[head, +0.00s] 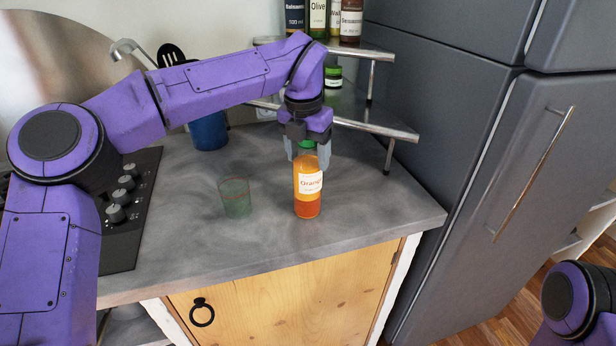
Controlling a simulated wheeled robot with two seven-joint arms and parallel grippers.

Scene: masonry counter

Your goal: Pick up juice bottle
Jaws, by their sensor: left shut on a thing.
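An orange juice bottle (307,197) with a white label and a green cap stands upright on the grey counter (265,248), near its right front. My left gripper (306,154) points down from above and is shut on the top of the bottle, around the cap and neck. The fingers partly hide the cap. The bottle base appears to rest on the counter. Of my right arm only a purple part shows at the lower right; its gripper is out of view.
A greenish glass (235,198) stands just left of the bottle. A blue utensil holder (209,132) is behind, left of a metal rack (376,129) with bottles and jars. A stove (126,209) is at left, a grey fridge (500,170) at right.

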